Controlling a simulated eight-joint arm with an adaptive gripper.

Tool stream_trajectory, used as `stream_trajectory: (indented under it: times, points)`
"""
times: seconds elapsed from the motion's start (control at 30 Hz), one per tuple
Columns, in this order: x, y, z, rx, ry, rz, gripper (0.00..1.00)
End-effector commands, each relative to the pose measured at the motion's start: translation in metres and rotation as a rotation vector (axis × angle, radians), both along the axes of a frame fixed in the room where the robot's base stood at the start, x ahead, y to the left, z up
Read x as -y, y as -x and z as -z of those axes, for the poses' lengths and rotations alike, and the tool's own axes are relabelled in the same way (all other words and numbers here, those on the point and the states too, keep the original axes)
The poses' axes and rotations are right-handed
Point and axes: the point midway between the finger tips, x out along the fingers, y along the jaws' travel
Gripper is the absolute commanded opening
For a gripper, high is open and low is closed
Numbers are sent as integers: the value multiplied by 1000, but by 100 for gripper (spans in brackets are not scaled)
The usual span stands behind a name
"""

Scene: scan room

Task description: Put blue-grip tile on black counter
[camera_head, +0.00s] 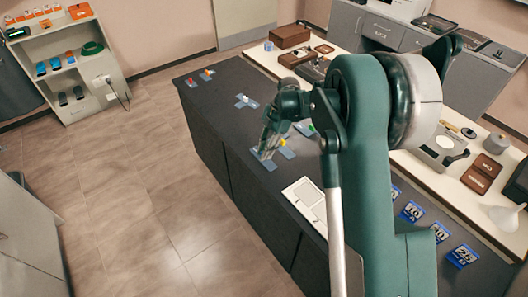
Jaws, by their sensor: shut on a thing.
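The black counter (222,125) runs diagonally through the middle of the head view. My gripper (266,150) is low over its front edge, pointing down, and is shut on a flat blue-grey tile (264,161). The fingers cover this tile's grip, so I cannot tell its colour. I cannot tell whether the tile touches the counter. A tile with a yellow grip (285,150) lies just right of the fingers. A tile with a green grip (306,129) is partly hidden by my arm. Another tile with a pale grip (245,101) lies farther back.
A white tray (306,194) and several blue number cards (411,212) lie nearer. A cream bench (265,57) with boxes stands behind. Bare counter shows between tile groups.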

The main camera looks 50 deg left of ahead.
Motion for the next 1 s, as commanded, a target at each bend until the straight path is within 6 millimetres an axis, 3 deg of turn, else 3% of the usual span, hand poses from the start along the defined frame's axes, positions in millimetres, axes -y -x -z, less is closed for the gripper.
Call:
stream_trajectory:
  times: [0.27, 0.3, 0.4, 0.77, 1.0]
  points:
    - [0, 0, 4, 0, 0, 0, 2]
    - [0, 0, 3, 0, 0, 0, 23]
    - [0, 0, 3, 0, 0, 0, 33]
    - [0, 0, 1, 0, 0, 0, 33]
    - [0, -4, -11, 0, 0, 1, 33]
